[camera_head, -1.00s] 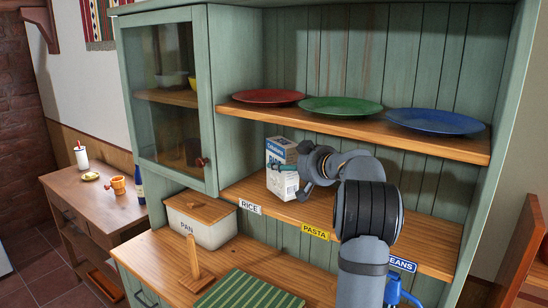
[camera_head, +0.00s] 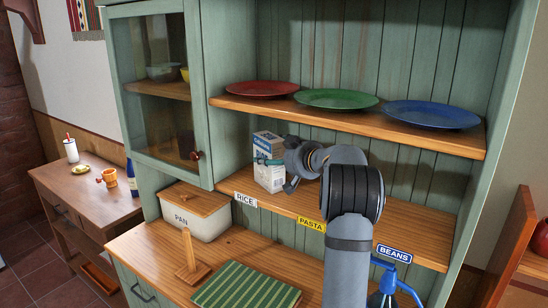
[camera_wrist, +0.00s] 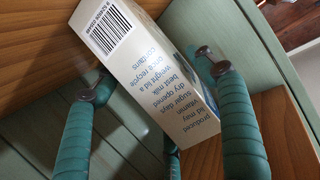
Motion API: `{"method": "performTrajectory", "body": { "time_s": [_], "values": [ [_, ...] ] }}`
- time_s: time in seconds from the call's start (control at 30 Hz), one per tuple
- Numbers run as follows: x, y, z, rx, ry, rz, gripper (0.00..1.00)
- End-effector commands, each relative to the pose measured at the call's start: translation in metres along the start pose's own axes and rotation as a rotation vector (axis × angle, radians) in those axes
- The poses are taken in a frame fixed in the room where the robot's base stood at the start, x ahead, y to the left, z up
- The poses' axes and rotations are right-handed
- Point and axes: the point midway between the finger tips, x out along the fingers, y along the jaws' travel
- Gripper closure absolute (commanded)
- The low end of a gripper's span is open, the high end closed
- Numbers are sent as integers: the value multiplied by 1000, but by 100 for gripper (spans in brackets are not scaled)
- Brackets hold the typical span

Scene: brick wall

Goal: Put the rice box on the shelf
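The rice box (camera_head: 268,178), white with blue print, stands upright at the left end of the middle shelf (camera_head: 352,212), just behind the RICE label (camera_head: 245,200). Whether its base touches the board cannot be told. The box's far side is hidden.
Red (camera_head: 262,88), green (camera_head: 336,98) and blue (camera_head: 432,114) plates sit on the upper shelf above my arm. The glass-doored cabinet (camera_head: 165,85) stands close left of the box. PASTA (camera_head: 311,225) and BEANS (camera_head: 394,254) labels mark the shelf edge.

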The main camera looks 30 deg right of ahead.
Motion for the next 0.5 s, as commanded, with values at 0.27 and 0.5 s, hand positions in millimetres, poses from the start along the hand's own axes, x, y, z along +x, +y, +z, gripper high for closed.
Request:
{"method": "performTrajectory", "body": {
  "time_s": [0.27,0.5],
  "values": [
    [0,0,0,0,0,0,24],
    [-14,1,0,-2,4,3,24]
  ]
}}
